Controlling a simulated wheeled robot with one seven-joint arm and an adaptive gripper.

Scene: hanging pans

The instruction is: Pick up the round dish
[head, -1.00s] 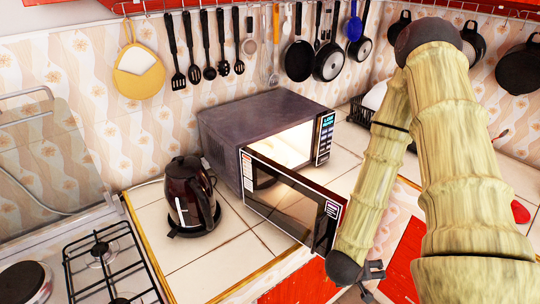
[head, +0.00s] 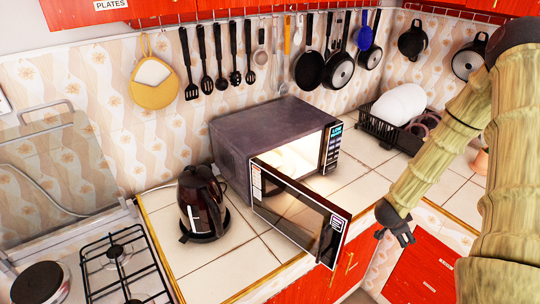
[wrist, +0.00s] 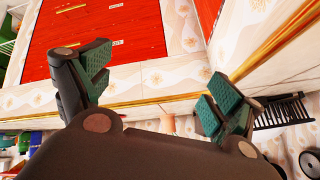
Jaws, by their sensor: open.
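White round plates (head: 400,103) stand on edge in a black dish rack (head: 378,127) on the counter, right of the microwave in the head view. I cannot tell which of them is the round dish. My gripper (head: 405,236) hangs in front of the counter edge, below the rack and right of the open microwave door. It is apart from the plates. In the wrist view my gripper (wrist: 156,85) has its green-padded fingers spread with nothing between them. Part of the black rack (wrist: 282,111) shows at the right there.
A microwave (head: 268,135) stands with its door (head: 298,207) swung open over the counter edge, close to my gripper. A dark kettle (head: 202,205) and a stove (head: 120,265) are at the left. Pans (head: 342,70) and utensils hang on the wall.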

